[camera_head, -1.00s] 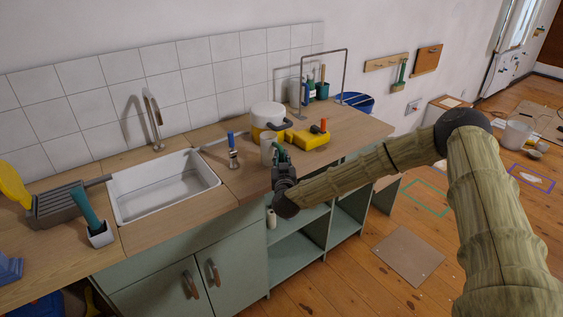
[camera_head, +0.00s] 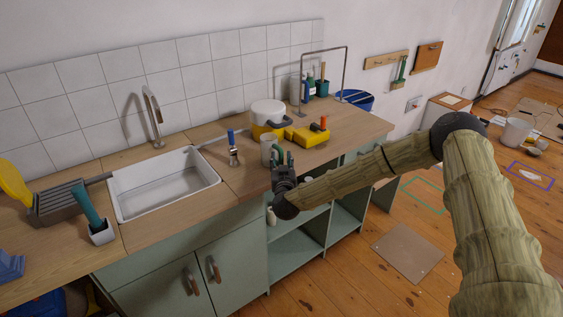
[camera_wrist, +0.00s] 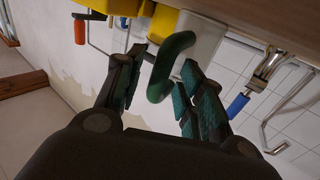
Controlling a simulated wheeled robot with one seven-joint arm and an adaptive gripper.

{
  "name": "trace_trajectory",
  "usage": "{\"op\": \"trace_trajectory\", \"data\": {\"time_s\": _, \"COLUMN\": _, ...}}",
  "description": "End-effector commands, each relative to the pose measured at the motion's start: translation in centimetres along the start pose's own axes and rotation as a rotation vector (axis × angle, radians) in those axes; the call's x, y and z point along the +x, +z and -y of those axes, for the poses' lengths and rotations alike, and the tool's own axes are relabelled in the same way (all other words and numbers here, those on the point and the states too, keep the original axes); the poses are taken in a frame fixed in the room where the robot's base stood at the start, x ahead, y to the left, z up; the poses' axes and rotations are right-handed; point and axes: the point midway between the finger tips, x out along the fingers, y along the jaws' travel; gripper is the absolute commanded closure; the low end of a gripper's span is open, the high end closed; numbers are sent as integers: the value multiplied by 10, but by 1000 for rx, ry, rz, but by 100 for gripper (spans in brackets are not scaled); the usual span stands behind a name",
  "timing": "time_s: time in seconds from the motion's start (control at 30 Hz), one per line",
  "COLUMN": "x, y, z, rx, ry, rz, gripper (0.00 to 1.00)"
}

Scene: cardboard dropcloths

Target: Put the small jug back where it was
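The small jug is pale with a green handle. In the head view its body (camera_head: 267,149) stands on the wooden countertop (camera_head: 245,180), just behind my gripper (camera_head: 284,158). In the wrist view the picture is tilted, and the jug's pale body (camera_wrist: 203,38) and curved green handle (camera_wrist: 168,68) show close up. My gripper (camera_wrist: 165,62) is open. Its two dark fingers with green pads stand on either side of the handle, with a visible gap on the left; contact on the right is unclear.
A white and yellow pot (camera_head: 267,112) and a yellow item (camera_head: 307,136) with an orange-handled tool stand behind and right of the jug. The sink (camera_head: 165,188) lies further left. Bare countertop lies near the right end.

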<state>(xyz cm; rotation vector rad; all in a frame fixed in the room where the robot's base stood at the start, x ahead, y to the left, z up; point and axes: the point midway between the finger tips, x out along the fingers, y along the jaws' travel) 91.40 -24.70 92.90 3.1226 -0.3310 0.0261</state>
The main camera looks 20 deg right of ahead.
Motion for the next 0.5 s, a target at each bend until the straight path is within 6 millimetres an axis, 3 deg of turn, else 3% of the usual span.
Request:
{"op": "trace_trajectory", "data": {"time_s": 0.23, "x": -7, "y": -1, "z": 0, "rx": 0, "ry": -1, "rz": -1, "gripper": 62}}
{"op": "trace_trajectory", "data": {"time_s": 0.5, "x": -51, "y": 0, "z": 1, "rx": 1, "ry": -3, "rz": 1, "gripper": 62}}
